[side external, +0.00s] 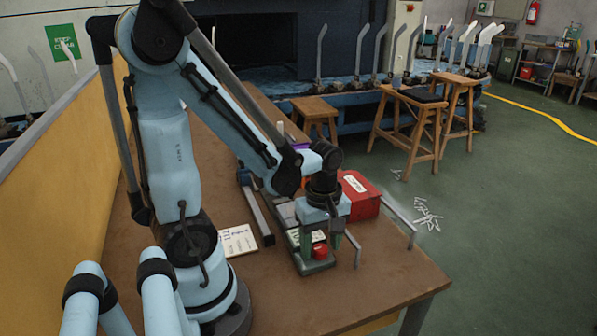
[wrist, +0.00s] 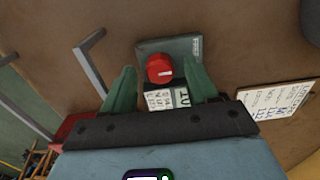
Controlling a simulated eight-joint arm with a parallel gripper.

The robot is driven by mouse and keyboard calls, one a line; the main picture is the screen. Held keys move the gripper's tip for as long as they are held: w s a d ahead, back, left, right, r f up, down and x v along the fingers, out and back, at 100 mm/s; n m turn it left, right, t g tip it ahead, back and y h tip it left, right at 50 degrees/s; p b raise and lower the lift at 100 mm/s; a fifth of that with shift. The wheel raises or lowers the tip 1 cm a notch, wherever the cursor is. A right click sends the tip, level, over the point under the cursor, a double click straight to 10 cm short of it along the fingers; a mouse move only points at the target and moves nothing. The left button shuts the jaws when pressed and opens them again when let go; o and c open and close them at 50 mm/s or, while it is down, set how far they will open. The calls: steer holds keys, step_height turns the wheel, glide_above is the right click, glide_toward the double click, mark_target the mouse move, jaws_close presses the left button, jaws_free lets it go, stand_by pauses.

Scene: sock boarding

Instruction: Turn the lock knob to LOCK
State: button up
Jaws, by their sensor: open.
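The red lock knob (wrist: 160,68) has a pale pointer mark and sits on a grey-green box (wrist: 185,46) on the brown table. In the wrist view it lies just beyond and between my two green fingertips. The knob also shows in the side view (side external: 320,250), at the front of the box. White labels (wrist: 168,97) with dark letters lie below the knob in the wrist view; the wording is too small to read surely. My gripper (wrist: 158,78) is open and empty, pointing down over the box. It shows in the side view (side external: 325,238) too.
A red box (side external: 358,195) stands behind my gripper on the table. Bent metal rods (side external: 400,220) rise near the table's right edge. A printed card (side external: 238,240) lies left of the lock box. The table front (side external: 370,280) is clear.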

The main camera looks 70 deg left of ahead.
mark_target(320, 247)
steer(key=shift+f, duration=0.1)
steer(key=c, duration=1)
steer(key=shift+m, duration=2.3)
steer(key=shift+c, duration=0.2)
steer(key=o, duration=1)
steer(key=shift+o, duration=0.2)
step_height(320, 247, up, 12)
